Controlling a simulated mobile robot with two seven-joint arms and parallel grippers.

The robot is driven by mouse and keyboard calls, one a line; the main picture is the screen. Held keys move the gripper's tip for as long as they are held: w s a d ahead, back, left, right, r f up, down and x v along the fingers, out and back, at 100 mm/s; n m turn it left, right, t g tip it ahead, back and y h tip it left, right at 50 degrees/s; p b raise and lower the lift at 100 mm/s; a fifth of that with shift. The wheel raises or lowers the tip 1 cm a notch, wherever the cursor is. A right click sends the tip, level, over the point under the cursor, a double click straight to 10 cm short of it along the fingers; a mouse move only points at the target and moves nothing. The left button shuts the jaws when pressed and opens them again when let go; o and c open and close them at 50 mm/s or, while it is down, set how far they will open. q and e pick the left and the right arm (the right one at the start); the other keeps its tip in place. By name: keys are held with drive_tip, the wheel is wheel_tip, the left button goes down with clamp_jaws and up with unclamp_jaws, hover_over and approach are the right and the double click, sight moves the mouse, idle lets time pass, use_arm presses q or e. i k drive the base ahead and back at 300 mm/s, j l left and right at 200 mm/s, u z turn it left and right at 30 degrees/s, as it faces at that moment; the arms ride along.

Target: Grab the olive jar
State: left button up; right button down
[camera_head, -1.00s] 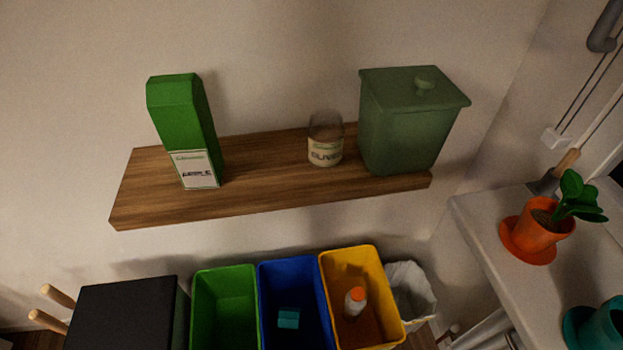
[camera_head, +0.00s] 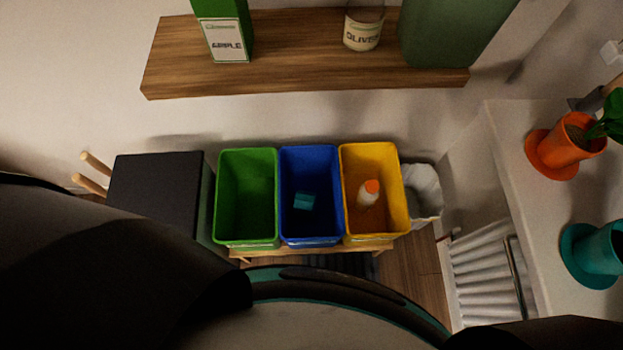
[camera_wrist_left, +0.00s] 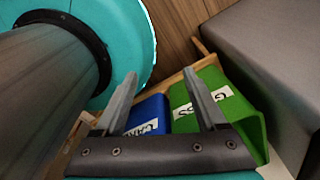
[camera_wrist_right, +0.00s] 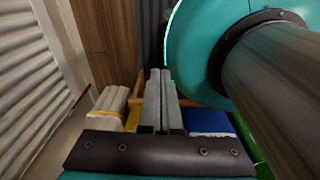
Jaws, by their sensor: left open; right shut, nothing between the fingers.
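The olive jar (camera_head: 363,27) is a clear glass jar with a cream label. It stands upright on the wooden wall shelf (camera_head: 300,72) at the top of the head view, and its top is cut off by the frame edge. It is between a green apple carton (camera_head: 225,32) and a dark green canister (camera_head: 450,30). My left gripper (camera_wrist_left: 160,88) is open and empty in the left wrist view, with bins beyond it. My right gripper (camera_wrist_right: 160,75) is shut and empty in the right wrist view. Neither gripper shows in the head view, and both are away from the jar.
Below the shelf stand a green bin (camera_head: 247,190), a blue bin (camera_head: 310,225) and a yellow bin (camera_head: 375,218) holding a bottle (camera_head: 368,193). A black-topped box (camera_head: 155,190) is left of them. A white counter (camera_head: 530,210) with potted plants is at right.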

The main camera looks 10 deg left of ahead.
sight(363, 21)
drive_tip(key=k+l, duration=0.15)
drive_tip(key=k, duration=0.35)
drive_tip(key=k+l, duration=0.2)
drive_tip(key=k, duration=0.25)
drive_tip(key=k+l, duration=0.15)
drive_tip(key=k, duration=0.35)
